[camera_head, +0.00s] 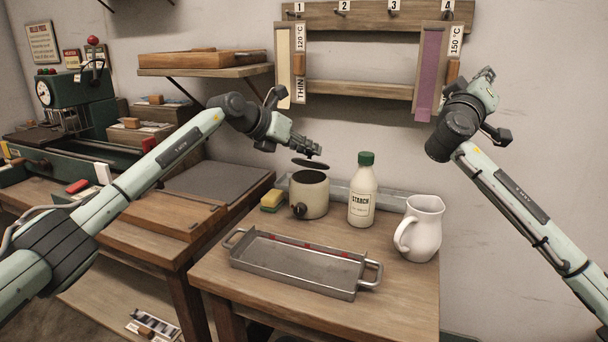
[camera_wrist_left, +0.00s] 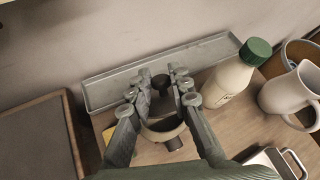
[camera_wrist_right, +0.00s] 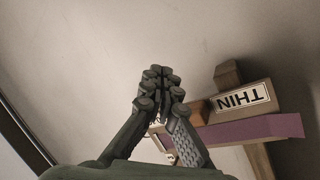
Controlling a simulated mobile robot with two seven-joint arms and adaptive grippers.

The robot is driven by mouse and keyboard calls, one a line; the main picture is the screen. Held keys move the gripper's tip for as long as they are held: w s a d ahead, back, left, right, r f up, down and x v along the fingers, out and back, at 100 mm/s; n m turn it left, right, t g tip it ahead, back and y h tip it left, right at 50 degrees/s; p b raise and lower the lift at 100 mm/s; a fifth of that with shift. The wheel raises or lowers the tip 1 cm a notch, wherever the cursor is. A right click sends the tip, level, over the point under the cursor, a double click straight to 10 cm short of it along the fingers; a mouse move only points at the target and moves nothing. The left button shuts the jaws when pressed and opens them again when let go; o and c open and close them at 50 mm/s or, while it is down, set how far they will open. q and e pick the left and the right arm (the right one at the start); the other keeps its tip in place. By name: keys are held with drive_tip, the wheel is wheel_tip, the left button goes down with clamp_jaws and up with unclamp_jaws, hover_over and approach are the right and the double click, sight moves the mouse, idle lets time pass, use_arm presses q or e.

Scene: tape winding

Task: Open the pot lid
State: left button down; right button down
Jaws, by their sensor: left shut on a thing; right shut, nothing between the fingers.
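The cream pot (camera_head: 309,196) stands on the near wooden table, with a dark handle facing forward. Its dark lid (camera_head: 311,163) is raised off it, slightly tilted, with a gap between lid and rim. My left gripper (camera_head: 314,149) is shut on the lid's knob and holds the lid above the pot. In the left wrist view the dark knob (camera_wrist_left: 160,82) shows between the fingertips, and part of the pot (camera_wrist_left: 163,131) shows below. My right gripper (camera_head: 488,75) is shut and empty, raised near the wall rack at right; its closed fingers also show in the right wrist view (camera_wrist_right: 162,82).
A starch bottle (camera_head: 362,194) with a green cap stands close right of the pot, and a white jug (camera_head: 420,230) farther right. A metal tray (camera_head: 298,275) lies in front. A yellow-green sponge (camera_head: 271,201) lies left of the pot. A long grey tray (camera_wrist_left: 107,91) runs behind.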

drive_tip(key=m+g, duration=0.1)
drive_tip(key=n+t+y, duration=0.3)
drive_tip(key=n+y, duration=0.3)
drive_tip(key=n, duration=2.6)
approach(310, 164)
drive_tip(key=x, duration=0.6)
drive_tip(key=shift+w+f, duration=0.1)
